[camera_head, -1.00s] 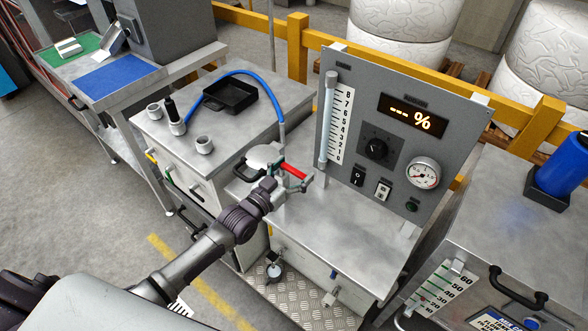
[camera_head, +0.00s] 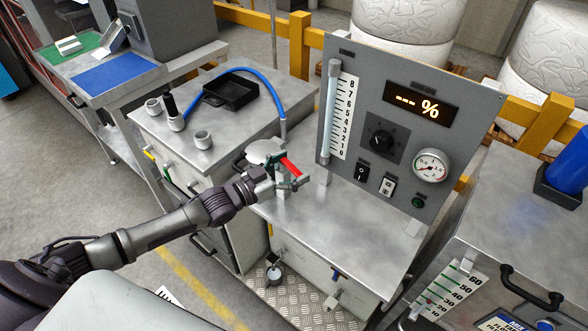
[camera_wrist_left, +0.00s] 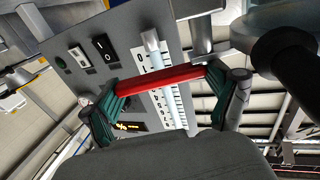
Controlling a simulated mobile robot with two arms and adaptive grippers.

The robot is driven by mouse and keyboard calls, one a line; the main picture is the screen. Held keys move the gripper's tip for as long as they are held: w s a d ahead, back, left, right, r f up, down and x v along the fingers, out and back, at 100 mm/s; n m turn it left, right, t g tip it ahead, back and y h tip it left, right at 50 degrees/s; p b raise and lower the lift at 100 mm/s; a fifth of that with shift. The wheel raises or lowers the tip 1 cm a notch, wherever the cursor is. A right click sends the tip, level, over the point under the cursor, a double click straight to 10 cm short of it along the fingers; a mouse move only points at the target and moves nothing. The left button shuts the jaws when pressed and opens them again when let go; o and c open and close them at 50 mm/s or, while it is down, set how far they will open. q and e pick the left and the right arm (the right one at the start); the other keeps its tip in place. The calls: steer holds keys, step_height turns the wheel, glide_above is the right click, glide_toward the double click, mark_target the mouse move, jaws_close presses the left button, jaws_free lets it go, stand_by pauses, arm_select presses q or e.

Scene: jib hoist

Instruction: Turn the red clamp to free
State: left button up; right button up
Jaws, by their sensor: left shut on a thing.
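The red clamp (camera_head: 290,166) shows as a short red bar on the metal bench, at the front left of the grey panel. My left gripper (camera_head: 293,168) comes in from the left and is shut on it. In the left wrist view the red clamp (camera_wrist_left: 165,84) spans the gap between the two green-padded fingers, touching both. A round pale disc (camera_head: 263,151) sits just behind the gripper; the clamp's mount is partly hidden by my gripper. My right gripper is not in view.
The grey panel (camera_head: 410,188) with a scale, display, knob and gauge (camera_head: 432,166) stands close right of the gripper. A blue hose (camera_head: 262,84) arches behind it. A black tray (camera_head: 230,94) and several cups are on the left bench. The bench top (camera_head: 335,225) in front is clear.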

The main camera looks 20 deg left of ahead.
arm_select(q)
steer(key=shift+r, duration=0.1)
steer(key=o, duration=1.4)
steer(key=shift+o, duration=0.2)
steer(key=v, duration=1.2)
